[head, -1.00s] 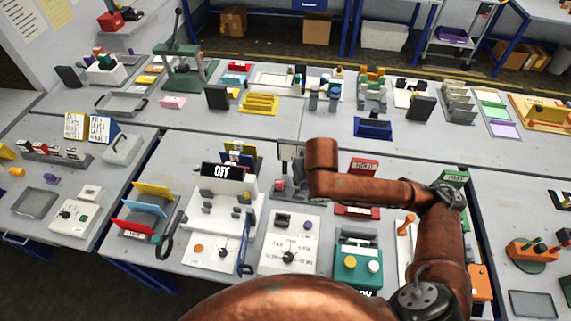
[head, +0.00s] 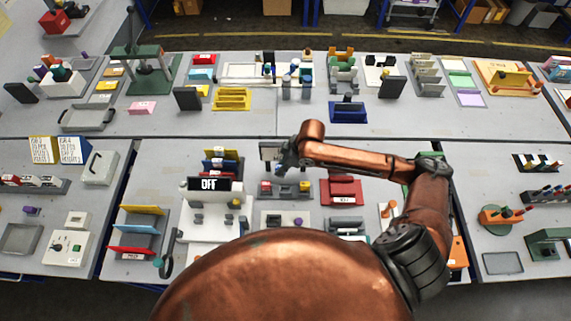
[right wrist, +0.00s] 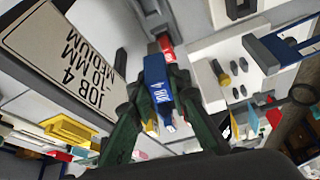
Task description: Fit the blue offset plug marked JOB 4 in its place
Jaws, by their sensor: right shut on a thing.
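My right gripper (head: 287,160) is above the small grey rack (head: 286,190) in the head view. In the right wrist view, the dark green fingers of my right gripper (right wrist: 163,76) are shut on the blue plug marked JOB 4 (right wrist: 158,92). A red block (right wrist: 166,47) shows just beyond the plug; I cannot tell whether they touch. The placard reading JOB 4, -10 MM, MEDIUM (right wrist: 70,50) is at the upper left there. The plug cannot be made out in the head view. My left gripper is not in view.
A sorter with coloured shelves (head: 140,228) is at the left. A blue tray (head: 348,112) sits on the rear bench.

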